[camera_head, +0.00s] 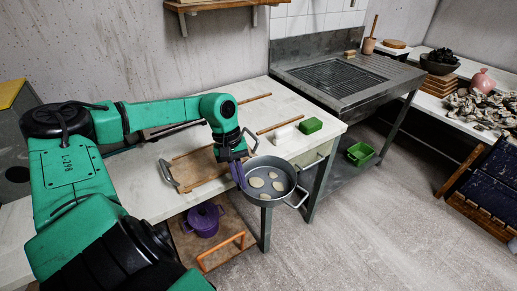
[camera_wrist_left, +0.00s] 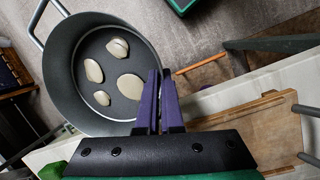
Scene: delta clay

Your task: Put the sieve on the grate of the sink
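The sieve (camera_head: 268,197) is a round grey pan-like vessel with two loop handles and several pale flat pieces inside. It hangs past the front edge of the white table, clear of the floor. It also shows in the left wrist view (camera_wrist_left: 62,75). My left gripper (camera_head: 239,180) is at its left rim, with purple fingers pinched close together on the wall (camera_wrist_left: 160,75). The sink (camera_head: 392,72) is a metal unit at the back, with a dark, empty grate (camera_head: 340,77) set in its top. My right gripper is out of view.
A wooden tray (camera_head: 197,170) with metal handles, a green block (camera_head: 311,125) and a white roll (camera_head: 281,135) lie on the white table (camera_head: 158,206). A purple pot (camera_head: 203,219) stands below. A green crate (camera_head: 361,154) sits under the sink. Floor at right front is free.

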